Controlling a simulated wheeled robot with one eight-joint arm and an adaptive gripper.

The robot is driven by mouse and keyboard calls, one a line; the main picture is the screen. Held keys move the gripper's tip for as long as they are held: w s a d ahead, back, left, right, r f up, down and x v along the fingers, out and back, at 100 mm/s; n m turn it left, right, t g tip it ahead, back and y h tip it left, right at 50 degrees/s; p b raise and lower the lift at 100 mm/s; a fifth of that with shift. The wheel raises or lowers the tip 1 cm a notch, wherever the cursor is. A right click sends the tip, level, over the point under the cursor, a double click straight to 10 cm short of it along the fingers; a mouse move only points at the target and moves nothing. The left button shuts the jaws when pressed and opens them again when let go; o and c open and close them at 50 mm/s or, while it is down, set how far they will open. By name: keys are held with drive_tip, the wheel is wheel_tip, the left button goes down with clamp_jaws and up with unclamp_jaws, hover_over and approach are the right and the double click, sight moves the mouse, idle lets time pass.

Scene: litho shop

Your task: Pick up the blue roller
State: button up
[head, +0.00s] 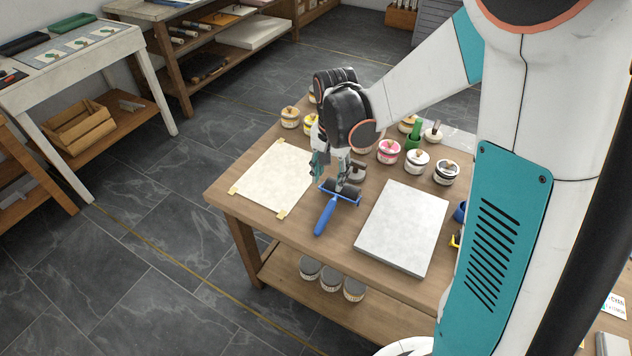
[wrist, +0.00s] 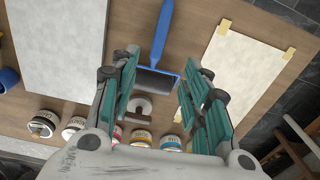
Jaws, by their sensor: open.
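The blue roller (head: 325,215) lies on the wooden table, between the taped paper sheet and the pale slab. Its blue handle points toward the table's front edge, and its dark drum (wrist: 155,82) is at the far end. In the wrist view the handle (wrist: 163,30) runs up from the drum. My gripper (head: 331,172) is open and empty, pointing down close to the drum end. In the wrist view its green-padded fingers (wrist: 161,60) stand on either side of the roller. My gripper partly hides the drum in the head view; I cannot tell the exact height gap.
The pale slab (head: 403,228) is right of the roller and the taped paper (head: 272,177) left. Several ink jars (head: 417,161) line the back. Lidded jars (head: 331,279) stand on the shelf below.

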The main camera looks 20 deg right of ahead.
drive_tip(key=f, duration=0.2)
drive_tip(key=b, duration=0.3)
hover_over(328, 209)
wheel_tip(328, 209, down, 8)
drive_tip(key=shift+f, duration=0.2)
wheel_tip(328, 209, down, 5)
drive_tip(key=b, duration=0.3)
drive_tip(key=shift+w+d+f, duration=0.1)
clamp_jaws()
